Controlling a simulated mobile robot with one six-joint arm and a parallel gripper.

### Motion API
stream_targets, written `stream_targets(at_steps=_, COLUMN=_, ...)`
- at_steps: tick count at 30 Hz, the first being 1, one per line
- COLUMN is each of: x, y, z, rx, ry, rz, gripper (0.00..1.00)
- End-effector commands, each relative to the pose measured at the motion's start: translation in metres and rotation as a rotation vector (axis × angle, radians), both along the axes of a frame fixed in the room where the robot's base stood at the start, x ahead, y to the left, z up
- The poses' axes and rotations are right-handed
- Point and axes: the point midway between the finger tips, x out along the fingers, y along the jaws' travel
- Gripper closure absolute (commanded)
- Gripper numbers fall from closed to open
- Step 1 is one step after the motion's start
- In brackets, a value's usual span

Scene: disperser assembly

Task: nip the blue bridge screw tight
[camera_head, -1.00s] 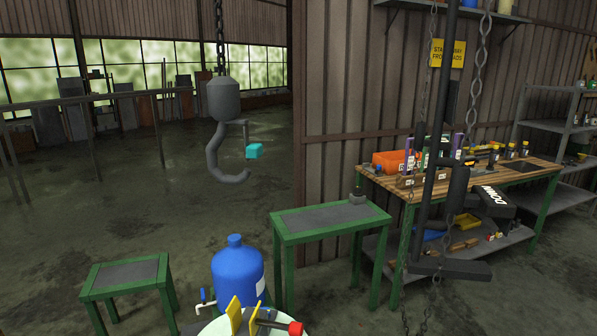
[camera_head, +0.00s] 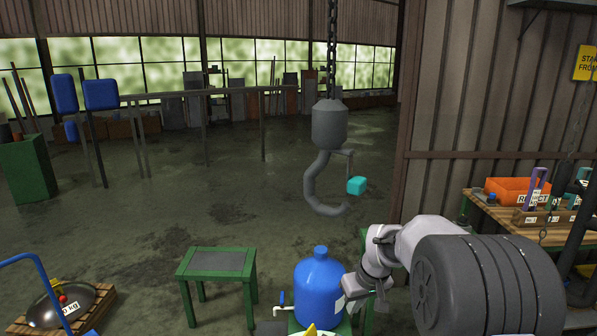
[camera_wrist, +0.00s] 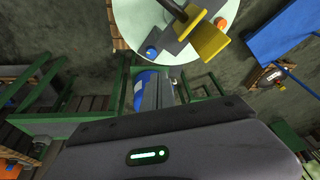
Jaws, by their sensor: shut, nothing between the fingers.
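In the wrist view, a round white plate (camera_wrist: 133,22) carries a dark grey bridge (camera_wrist: 189,30). A small blue screw head (camera_wrist: 151,52) sits at the bridge's lower left end, and an orange-red one (camera_wrist: 221,23) at its other end. Yellow plates (camera_wrist: 208,40) stand upright on the assembly, around a dark shaft. My gripper (camera_wrist: 159,80) is shut and empty, its fingertips just below the blue screw in the picture; I cannot tell whether they touch it.
A blue tank (camera_head: 320,285) stands close by my arm. A low green table (camera_head: 217,263) is left of it. A grey hook (camera_head: 323,185) hangs on a chain behind.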

Motion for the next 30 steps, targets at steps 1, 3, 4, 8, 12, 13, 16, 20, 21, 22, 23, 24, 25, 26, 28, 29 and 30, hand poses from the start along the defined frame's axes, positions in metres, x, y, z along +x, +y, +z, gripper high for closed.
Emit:
stream_targets(at_steps=1, x=0.010, y=-0.003, z=-0.019, rx=-0.008, ry=0.013, rz=0.026, gripper=1.00)
stream_targets(at_steps=3, x=0.024, y=-0.006, z=-0.047, rx=-0.023, ry=0.021, rz=0.071, gripper=1.00)
stream_targets(at_steps=4, x=0.029, y=-0.007, z=-0.059, rx=-0.028, ry=0.024, rz=0.089, gripper=1.00)
stream_targets(at_steps=8, x=0.045, y=-0.012, z=-0.107, rx=-0.047, ry=0.038, rz=0.158, gripper=1.00)
stream_targets(at_steps=12, x=0.052, y=-0.016, z=-0.142, rx=-0.062, ry=0.046, rz=0.208, gripper=1.00)
stream_targets(at_steps=13, x=0.053, y=-0.016, z=-0.147, rx=-0.063, ry=0.047, rz=0.214, gripper=1.00)
stream_targets(at_steps=16, x=0.054, y=-0.017, z=-0.156, rx=-0.066, ry=0.049, rz=0.226, gripper=1.00)
stream_targets(at_steps=20, x=0.054, y=-0.017, z=-0.165, rx=-0.067, ry=0.050, rz=0.230, gripper=1.00)
stream_targets(at_steps=21, x=0.054, y=-0.017, z=-0.169, rx=-0.067, ry=0.050, rz=0.229, gripper=1.00)
stream_targets(at_steps=22, x=0.054, y=-0.017, z=-0.173, rx=-0.067, ry=0.050, rz=0.229, gripper=1.00)
stream_targets(at_steps=23, x=0.054, y=-0.017, z=-0.177, rx=-0.067, ry=0.050, rz=0.229, gripper=1.00)
stream_targets(at_steps=24, x=0.054, y=-0.017, z=-0.183, rx=-0.067, ry=0.050, rz=0.229, gripper=1.00)
stream_targets(at_steps=25, x=0.054, y=-0.017, z=-0.189, rx=-0.068, ry=0.051, rz=0.229, gripper=1.00)
stream_targets(at_steps=26, x=0.053, y=-0.017, z=-0.194, rx=-0.068, ry=0.051, rz=0.229, gripper=1.00)
stream_targets(at_steps=28, x=0.054, y=-0.017, z=-0.208, rx=-0.068, ry=0.050, rz=0.229, gripper=1.00)
stream_targets(at_steps=29, x=0.054, y=-0.017, z=-0.214, rx=-0.067, ry=0.049, rz=0.229, gripper=1.00)
stream_targets(at_steps=30, x=0.054, y=-0.017, z=-0.221, rx=-0.068, ry=0.050, rz=0.229, gripper=1.00)
